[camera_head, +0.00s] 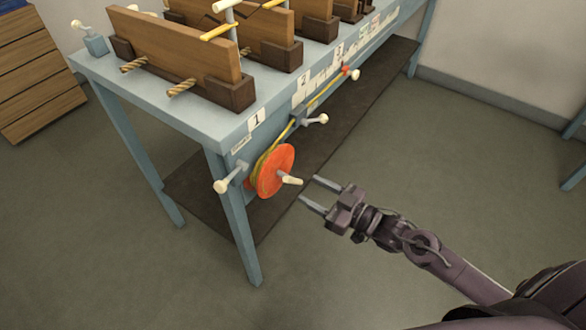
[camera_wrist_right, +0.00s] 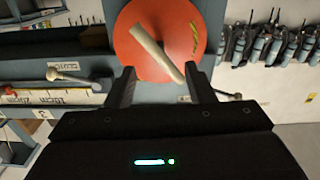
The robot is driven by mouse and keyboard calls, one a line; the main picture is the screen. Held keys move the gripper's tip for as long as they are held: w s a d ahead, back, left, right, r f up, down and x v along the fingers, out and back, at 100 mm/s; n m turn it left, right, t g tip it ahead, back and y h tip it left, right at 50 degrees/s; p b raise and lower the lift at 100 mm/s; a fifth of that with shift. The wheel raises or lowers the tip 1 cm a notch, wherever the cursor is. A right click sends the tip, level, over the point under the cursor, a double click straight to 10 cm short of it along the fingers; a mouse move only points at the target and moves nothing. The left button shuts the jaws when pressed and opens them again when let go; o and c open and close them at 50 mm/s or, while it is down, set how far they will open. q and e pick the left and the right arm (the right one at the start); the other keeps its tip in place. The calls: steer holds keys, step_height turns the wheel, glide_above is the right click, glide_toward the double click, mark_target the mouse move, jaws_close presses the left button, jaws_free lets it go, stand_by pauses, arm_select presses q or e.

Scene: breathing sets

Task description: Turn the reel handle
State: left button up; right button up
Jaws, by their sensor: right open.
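The orange reel (camera_head: 275,171) is mounted on the near side of the blue bench, with yellow cord around it. Its pale handle (camera_head: 290,181) sticks out toward my right gripper (camera_head: 309,192). The gripper is open and empty, its fingertips a little to the right of the handle in the head view. In the right wrist view, the reel (camera_wrist_right: 155,45) lies ahead, and the handle (camera_wrist_right: 157,52) slants across the space between the two fingers (camera_wrist_right: 161,85). I cannot tell whether a finger touches it. My left gripper is not in view.
The blue bench (camera_head: 85,62) carries wooden boards in dark blocks. A pale-knobbed lever (camera_head: 222,186) sits left of the reel, and another knob (camera_head: 322,119) sticks out to its right. A dark lower shelf (camera_head: 190,190) runs beneath. The floor (camera_head: 420,140) to the right is clear.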

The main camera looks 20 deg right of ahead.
mark_target(296, 182)
steer(key=x, duration=0.6)
steer(key=shift+w+b, duration=0.1)
steer(key=shift+b, duration=0.2)
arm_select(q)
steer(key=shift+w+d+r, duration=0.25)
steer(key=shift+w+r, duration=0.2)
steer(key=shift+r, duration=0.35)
arm_select(e)
steer(key=shift+w+a, duration=0.3)
steer(key=shift+a, duration=0.05)
steer(key=shift+c, duration=0.4)
